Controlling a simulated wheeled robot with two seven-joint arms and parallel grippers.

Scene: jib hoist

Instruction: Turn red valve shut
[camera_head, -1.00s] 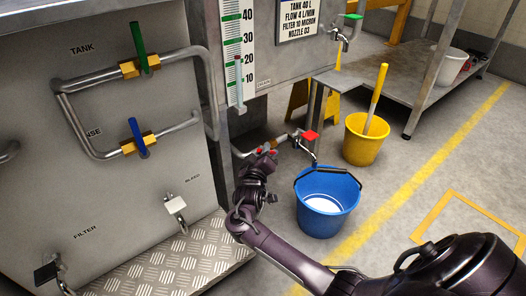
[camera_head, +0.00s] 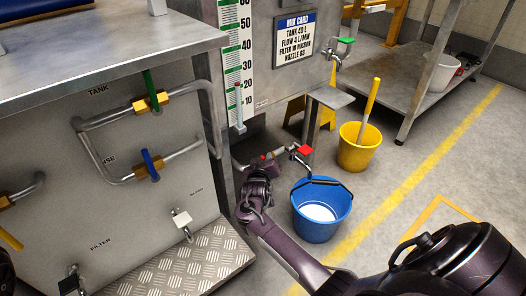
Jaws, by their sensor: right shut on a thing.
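My right gripper (camera_head: 262,168) is at the low pipe (camera_head: 280,152) on the tank's front, left of a tap with a red square handle (camera_head: 305,150). It is shut on the red valve (camera_head: 264,157). Only small red bits of that valve show at the fingertips; the gripper hides the rest, so its angle cannot be told. The tap's spout is above a blue bucket (camera_head: 322,228) with pale liquid in it. My left gripper is not in view.
A yellow bucket (camera_head: 357,155) stands behind the blue one. A steel bench (camera_head: 110,40) fills the upper left. Floor at right is clear.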

